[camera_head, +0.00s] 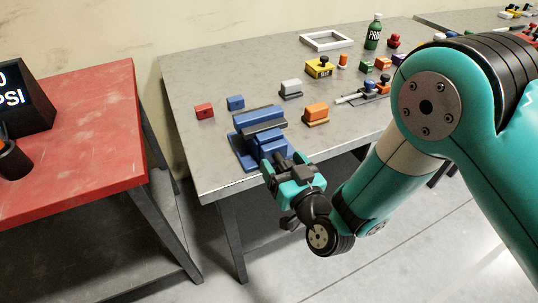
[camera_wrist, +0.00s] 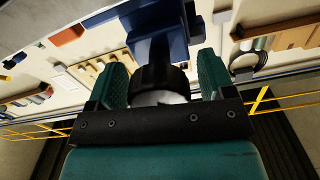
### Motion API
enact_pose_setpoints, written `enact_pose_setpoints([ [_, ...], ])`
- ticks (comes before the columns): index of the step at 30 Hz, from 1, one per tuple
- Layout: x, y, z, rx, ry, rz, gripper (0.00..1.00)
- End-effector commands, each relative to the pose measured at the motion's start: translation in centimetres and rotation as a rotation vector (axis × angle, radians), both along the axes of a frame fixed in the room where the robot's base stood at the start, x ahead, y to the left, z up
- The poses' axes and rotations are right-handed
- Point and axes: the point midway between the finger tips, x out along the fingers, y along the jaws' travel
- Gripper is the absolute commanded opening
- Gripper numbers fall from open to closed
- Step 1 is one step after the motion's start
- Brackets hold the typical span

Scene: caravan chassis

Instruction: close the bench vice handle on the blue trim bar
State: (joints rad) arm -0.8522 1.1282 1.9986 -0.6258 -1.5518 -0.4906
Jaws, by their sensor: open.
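The blue bench vice (camera_head: 250,155) stands at the near left corner of the grey workbench, with grey-topped jaws. It also shows upside down in the wrist view (camera_wrist: 160,22). A blue strip between the jaws (camera_head: 263,127) may be the blue trim bar; I cannot clearly tell it from the vice. My gripper (camera_head: 286,167) is at the vice's near end, just off the bench edge. In the wrist view its two teal fingers (camera_wrist: 163,76) are apart, either side of a dark round part (camera_wrist: 155,78), apparently the vice handle or its hub. Contact cannot be told.
A green bottle (camera_head: 373,32) and white frame (camera_head: 326,40) stand farther back. A red table (camera_head: 75,125) is left, across a gap.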

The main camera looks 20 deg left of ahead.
Motion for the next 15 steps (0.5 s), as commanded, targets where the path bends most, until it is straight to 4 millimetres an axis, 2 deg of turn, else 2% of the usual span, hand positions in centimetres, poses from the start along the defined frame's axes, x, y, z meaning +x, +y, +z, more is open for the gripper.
enact_pose_setpoints([
  [7,0.12,-0.07,-0.04,0.0,0.0,-0.003,0.76],
  [8,0.12,-0.05,-0.04,0.001,0.0,-0.002,0.71],
  [13,0.08,0.01,-0.02,0.001,-0.001,-0.001,0.32],
  [14,0.07,0.02,-0.02,0.001,-0.001,-0.001,0.26],
  [15,0.07,0.02,-0.02,0.001,-0.001,-0.001,0.26],
])
